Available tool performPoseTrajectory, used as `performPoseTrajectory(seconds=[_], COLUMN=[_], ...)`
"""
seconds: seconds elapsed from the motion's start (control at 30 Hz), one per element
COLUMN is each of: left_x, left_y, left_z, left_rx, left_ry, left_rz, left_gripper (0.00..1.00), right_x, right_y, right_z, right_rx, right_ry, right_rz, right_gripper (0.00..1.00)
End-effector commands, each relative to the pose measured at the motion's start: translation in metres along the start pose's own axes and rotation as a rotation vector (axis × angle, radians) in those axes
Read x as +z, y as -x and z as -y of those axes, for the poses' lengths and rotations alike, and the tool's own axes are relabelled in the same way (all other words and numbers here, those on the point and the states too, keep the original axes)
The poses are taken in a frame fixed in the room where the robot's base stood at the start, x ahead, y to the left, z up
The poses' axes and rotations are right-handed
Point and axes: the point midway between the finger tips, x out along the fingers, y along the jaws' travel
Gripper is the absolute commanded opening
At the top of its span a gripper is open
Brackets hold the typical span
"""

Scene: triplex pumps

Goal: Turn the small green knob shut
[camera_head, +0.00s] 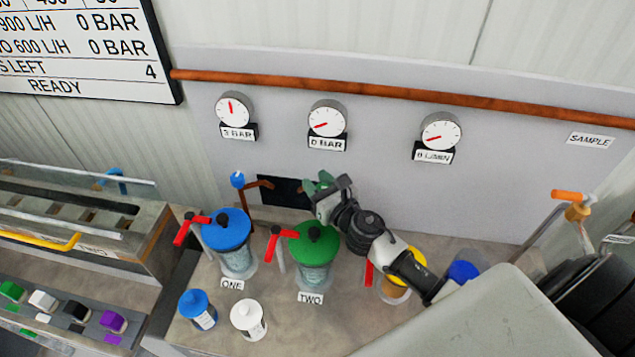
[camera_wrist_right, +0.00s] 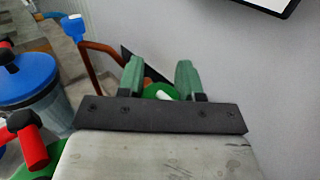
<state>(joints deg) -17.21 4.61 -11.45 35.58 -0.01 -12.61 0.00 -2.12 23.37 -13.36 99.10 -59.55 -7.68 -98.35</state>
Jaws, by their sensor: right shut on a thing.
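The small green knob (camera_wrist_right: 157,88) shows between my fingers in the right wrist view, with a white mark on it. My right gripper (camera_wrist_right: 160,75) has green fingers, one on each side of the knob, and is shut on it. In the head view my right gripper (camera_head: 318,182) reaches to the wall side, in front of a dark panel (camera_head: 284,191) and behind the green-lidded canister TWO (camera_head: 315,262). The knob is hidden there by the fingers. My left gripper is not in view.
A small blue knob on a copper pipe (camera_head: 238,180) stands left of the gripper. The blue-lidded canister ONE (camera_head: 227,230) and red-handled levers (camera_head: 276,238) stand close by. A yellow-lidded canister (camera_head: 412,260) is partly under my right arm. Gauges (camera_head: 328,120) hang above.

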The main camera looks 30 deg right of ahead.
Motion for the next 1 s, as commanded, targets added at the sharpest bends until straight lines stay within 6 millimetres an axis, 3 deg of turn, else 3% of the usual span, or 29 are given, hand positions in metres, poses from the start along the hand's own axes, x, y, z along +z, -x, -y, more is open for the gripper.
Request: performPoseTrajectory(seconds=[0.27,0.47,1.0], left_x=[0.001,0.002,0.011], left_y=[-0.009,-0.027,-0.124], left_z=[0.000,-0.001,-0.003], left_rx=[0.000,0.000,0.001], left_ry=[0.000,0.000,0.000], left_rz=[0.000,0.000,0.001], left_gripper=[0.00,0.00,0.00], right_x=[-0.001,-0.004,-0.009], right_y=[0.000,0.000,0.004], right_z=[-0.001,-0.003,-0.011], right_rx=[0.088,0.234,0.706], right_ry=[0.006,0.008,0.005], right_rz=[0.001,0.002,0.002], right_gripper=[0.12,0.12,0.12])
